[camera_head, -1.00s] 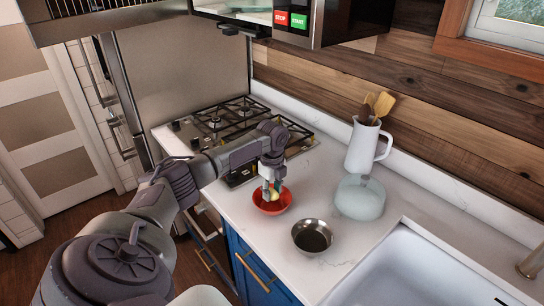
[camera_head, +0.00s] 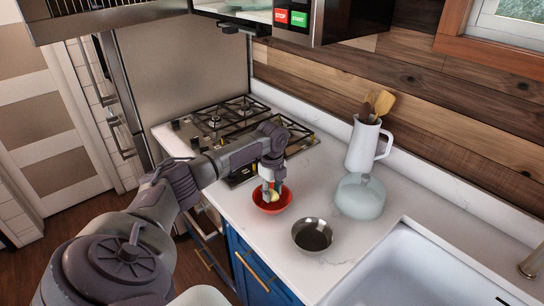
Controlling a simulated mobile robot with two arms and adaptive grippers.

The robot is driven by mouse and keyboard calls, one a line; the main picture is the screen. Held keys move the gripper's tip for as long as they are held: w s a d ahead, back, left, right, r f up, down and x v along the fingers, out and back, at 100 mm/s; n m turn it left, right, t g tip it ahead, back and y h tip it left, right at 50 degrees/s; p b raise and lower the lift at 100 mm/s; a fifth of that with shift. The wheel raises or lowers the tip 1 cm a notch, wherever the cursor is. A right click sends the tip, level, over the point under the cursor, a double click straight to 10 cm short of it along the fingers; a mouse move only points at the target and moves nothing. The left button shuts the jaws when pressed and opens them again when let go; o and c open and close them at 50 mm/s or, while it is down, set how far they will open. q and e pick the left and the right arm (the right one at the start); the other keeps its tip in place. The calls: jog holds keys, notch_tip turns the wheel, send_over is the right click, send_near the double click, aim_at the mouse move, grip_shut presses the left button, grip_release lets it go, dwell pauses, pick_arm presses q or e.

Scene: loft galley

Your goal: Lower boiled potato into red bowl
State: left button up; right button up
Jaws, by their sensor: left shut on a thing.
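The red bowl (camera_head: 262,207) stands on the white counter, in front of the stove. My left gripper (camera_head: 271,192) points down over the bowl with its fingertips within the rim. It is shut on the pale yellow boiled potato (camera_head: 272,197), which is small and partly hidden by the fingers. The potato is in or just above the bowl; I cannot tell whether it touches the bottom. My right gripper is not in view.
A metal bowl (camera_head: 312,222) stands right of the red bowl. Behind it are a pale glass-like lidded dish (camera_head: 360,197) and a white pitcher (camera_head: 361,147) with wooden utensils. The gas stove (camera_head: 225,120) lies behind; the sink (camera_head: 420,270) is at front right.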

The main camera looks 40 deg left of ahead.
aim_at(272, 206)
pick_arm(q)
jog(key=shift+f+b, duration=1.2)
jog(key=shift+f, duration=0.8)
dwell(0.7)
jog(key=o, duration=1.1)
notch_tip(272, 206, up, 12)
jog(key=shift+r, duration=0.1)
